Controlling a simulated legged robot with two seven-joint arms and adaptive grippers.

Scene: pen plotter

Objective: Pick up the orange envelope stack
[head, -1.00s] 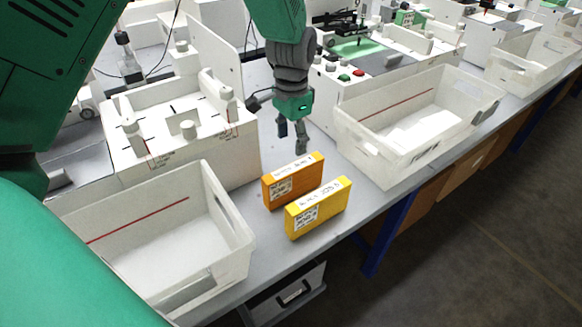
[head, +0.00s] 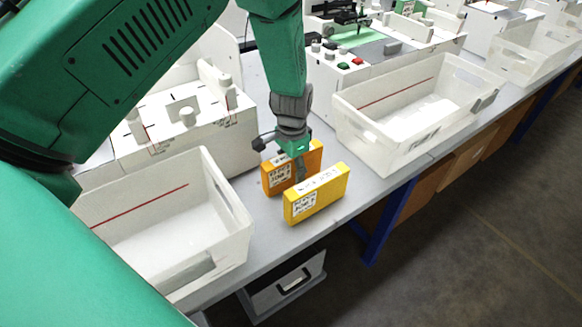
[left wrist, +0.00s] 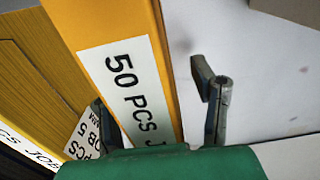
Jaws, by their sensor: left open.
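The orange envelope stack (head: 277,179) stands upright on the grey bench, behind the yellow stack (head: 318,197). My left gripper (head: 299,166) is open, pointing down at the orange stack and hiding its middle in the head view. In the left wrist view the orange stack (left wrist: 112,22), with a white "50 PCS" label, runs between my fingers (left wrist: 160,110). The right finger stands apart from it, with a gap. The other finger is mostly hidden, on the side toward the yellow stack. My right gripper is in neither view.
White bins stand to the left (head: 165,200) and right (head: 360,130) of the stacks. White plotter machines (head: 205,140) fill the back of the bench. The yellow stack is close in front of the orange one. Bare bench lies to their right.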

